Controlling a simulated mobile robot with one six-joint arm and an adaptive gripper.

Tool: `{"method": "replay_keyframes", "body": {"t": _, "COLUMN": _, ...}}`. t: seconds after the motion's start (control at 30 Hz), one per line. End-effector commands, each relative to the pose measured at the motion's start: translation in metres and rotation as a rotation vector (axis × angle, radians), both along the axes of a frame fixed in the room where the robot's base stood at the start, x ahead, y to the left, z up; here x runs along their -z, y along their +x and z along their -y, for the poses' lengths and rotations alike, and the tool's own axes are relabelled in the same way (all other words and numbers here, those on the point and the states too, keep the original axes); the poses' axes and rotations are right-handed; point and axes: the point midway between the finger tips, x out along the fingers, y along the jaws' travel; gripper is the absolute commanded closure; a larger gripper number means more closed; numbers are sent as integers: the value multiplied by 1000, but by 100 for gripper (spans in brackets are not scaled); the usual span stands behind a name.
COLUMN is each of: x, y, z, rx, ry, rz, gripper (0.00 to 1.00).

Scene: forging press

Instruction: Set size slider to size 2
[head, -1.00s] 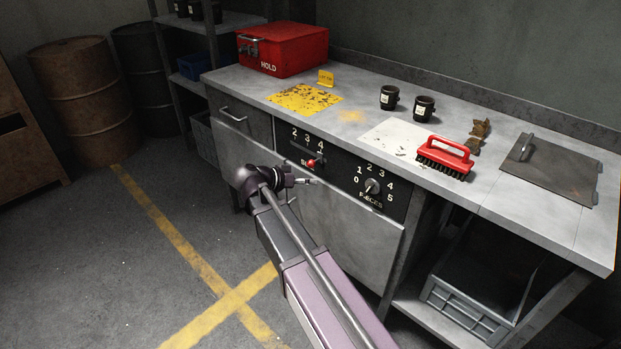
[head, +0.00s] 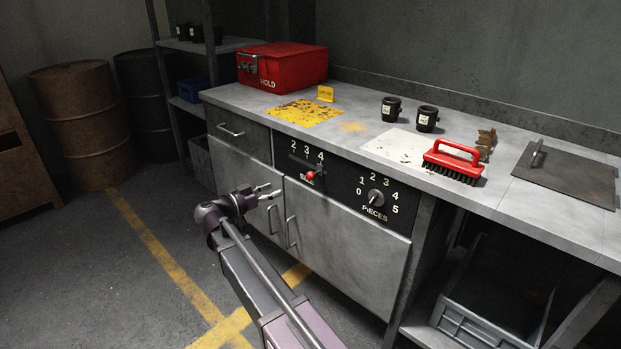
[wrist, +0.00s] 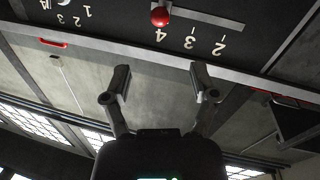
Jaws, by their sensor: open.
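The size slider is a red ball knob (head: 310,176) on a dark panel (head: 283,152) marked 2, 3, 4 on the front of the bench. In the wrist view, which is turned over, the red knob (wrist: 160,16) lines up with the 4, at one end of the pale slot (wrist: 205,17). The 3 and 2 lie farther along the slot. My gripper (head: 272,192) is open and empty, in front of the cabinet, left of and a little below the knob. Its two fingers (wrist: 159,80) are spread, with the knob beyond their tips, untouched.
A pieces dial (head: 376,198) sits right of the slider. Cabinet door handles (head: 292,232) stick out below. The bench top (head: 232,97) carries a red box (head: 283,68), two dark cups and a red brush (head: 453,162).

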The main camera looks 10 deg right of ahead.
Motion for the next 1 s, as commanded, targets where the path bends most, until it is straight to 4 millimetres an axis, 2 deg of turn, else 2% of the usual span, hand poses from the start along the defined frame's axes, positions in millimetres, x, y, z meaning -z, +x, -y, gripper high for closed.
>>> {"method": "replay_keyframes", "body": {"t": 0.37, "x": 0, "y": 5, "z": 12, "rx": 0, "ry": 0, "rz": -1, "gripper": 24}}
{"method": "replay_keyframes", "body": {"t": 0.57, "x": 0, "y": 15, "z": 32, "rx": 1, "ry": 1, "rz": -2, "gripper": 24}}
{"method": "replay_keyframes", "body": {"t": 1.0, "x": 0, "y": 42, "z": 92, "rx": 0, "ry": 1, "rz": -2, "gripper": 24}}
